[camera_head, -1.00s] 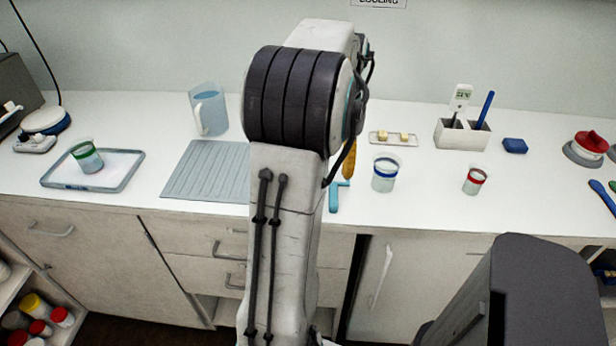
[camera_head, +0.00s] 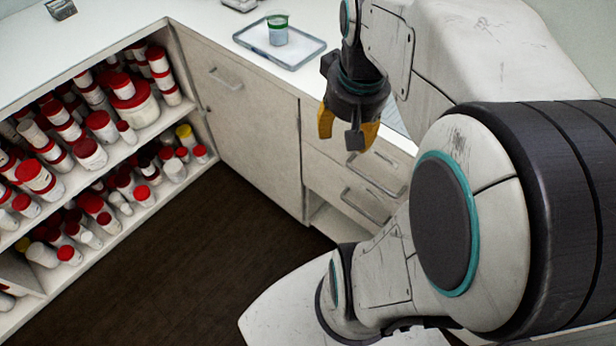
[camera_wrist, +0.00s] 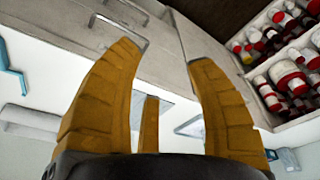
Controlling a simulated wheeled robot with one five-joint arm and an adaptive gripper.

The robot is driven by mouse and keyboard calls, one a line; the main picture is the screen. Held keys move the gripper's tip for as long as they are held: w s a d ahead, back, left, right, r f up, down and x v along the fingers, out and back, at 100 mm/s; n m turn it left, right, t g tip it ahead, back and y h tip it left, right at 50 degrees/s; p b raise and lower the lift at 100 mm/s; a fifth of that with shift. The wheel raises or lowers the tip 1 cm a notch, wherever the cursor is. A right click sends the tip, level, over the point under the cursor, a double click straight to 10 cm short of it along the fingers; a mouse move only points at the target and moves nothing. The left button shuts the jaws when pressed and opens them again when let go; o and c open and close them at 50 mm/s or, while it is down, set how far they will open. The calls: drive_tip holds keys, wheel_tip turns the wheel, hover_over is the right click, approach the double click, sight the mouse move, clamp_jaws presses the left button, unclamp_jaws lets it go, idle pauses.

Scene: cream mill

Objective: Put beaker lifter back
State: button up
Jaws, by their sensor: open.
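My gripper (camera_head: 348,128) is open and empty, its yellow fingers pointing down in front of the drawers in the head view. In the wrist view the fingers of my gripper (camera_wrist: 165,60) are spread wide with nothing between them. A light-blue angled tool (camera_wrist: 12,78), which may be the beaker lifter, lies at the left edge of the wrist view, well apart from the fingers and partly cut off. It is not in the current head view.
A green-banded beaker (camera_head: 278,32) stands in a shallow tray (camera_head: 302,57) on the counter, behind my gripper. Open shelves (camera_head: 125,165) of red-capped jars are at the left. Drawers (camera_head: 350,185) lie below the counter. The dark floor (camera_head: 190,250) is clear.

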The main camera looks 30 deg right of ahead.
drive_tip(key=s+a+f+n, duration=0.1)
drive_tip(key=s+a+n, duration=0.1)
drive_tip(key=a, duration=0.3)
drive_tip(key=s+a+f+n+t+y, duration=0.1)
drive_tip(key=s+a+n, duration=0.1)
drive_tip(key=a, duration=0.3)
drive_tip(key=shift+a+f+n, duration=0.3)
drive_tip(key=shift+f, duration=0.05)
